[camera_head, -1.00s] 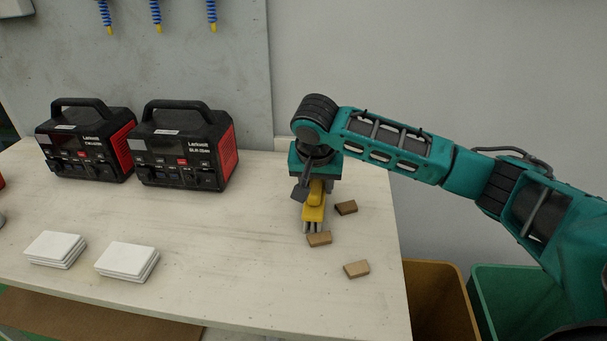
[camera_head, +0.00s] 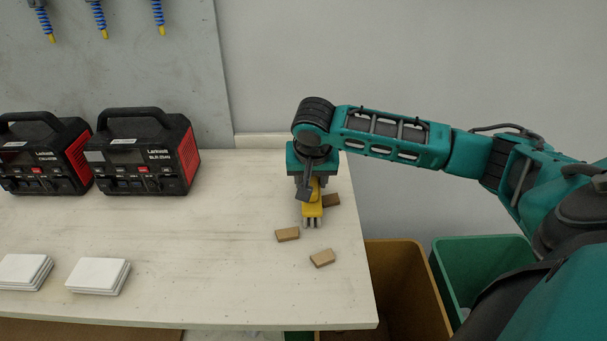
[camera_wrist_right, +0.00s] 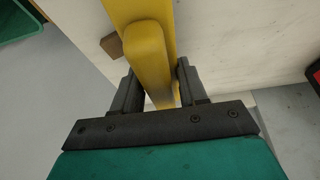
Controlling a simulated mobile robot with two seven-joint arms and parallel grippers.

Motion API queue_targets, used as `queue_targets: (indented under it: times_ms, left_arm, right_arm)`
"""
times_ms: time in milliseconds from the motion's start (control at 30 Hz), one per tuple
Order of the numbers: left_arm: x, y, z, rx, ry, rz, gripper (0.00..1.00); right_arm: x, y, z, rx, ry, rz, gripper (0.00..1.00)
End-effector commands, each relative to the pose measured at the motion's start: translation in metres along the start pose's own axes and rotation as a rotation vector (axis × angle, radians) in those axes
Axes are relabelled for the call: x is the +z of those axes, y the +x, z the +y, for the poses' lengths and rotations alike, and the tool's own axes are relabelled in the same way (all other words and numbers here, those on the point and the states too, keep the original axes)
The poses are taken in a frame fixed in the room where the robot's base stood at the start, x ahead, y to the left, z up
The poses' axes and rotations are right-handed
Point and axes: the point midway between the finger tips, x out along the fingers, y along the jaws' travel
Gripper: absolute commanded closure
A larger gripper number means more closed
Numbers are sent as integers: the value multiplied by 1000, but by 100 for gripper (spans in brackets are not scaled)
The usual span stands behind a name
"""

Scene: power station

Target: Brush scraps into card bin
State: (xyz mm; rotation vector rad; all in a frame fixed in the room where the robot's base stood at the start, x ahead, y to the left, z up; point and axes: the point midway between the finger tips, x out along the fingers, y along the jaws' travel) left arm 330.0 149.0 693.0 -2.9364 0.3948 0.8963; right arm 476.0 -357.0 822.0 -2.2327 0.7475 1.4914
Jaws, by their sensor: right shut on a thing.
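My right gripper (camera_head: 311,184) is shut on a yellow brush (camera_head: 313,209), also seen in the right wrist view (camera_wrist_right: 148,50). The brush points down, its grey bristles low at the tabletop; I cannot tell if they touch it. One brown card scrap (camera_head: 331,200) lies close to the brush's right side, partly hidden behind it. A second scrap (camera_head: 287,235) lies in front and left of the bristles, and a third (camera_head: 322,258) lies nearer the front. An ochre bin (camera_head: 405,285) and a green bin (camera_head: 480,262) stand beyond the table's right edge. My left gripper is out of view.
The pale table (camera_head: 190,240) ends just right of the scraps. Two black-and-red power stations (camera_head: 148,155) (camera_head: 42,155) stand at the back left. White stacked plates (camera_head: 98,276) (camera_head: 22,271) lie at the front left. The tabletop between them and the scraps is clear.

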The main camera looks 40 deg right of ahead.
Motion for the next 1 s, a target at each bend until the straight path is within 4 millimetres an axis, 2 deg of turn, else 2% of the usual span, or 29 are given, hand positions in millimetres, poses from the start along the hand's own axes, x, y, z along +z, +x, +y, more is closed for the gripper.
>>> queue_targets:
  times_ms: [500,767,1000]
  left_arm:
    - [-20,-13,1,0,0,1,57]
    - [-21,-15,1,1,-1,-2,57]
    - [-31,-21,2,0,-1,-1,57]
  right_arm:
    - [0,-2,49,4,0,-1,80]
    - [0,-1,59,2,0,0,80]
    - [-1,-2,83,5,0,0,80]
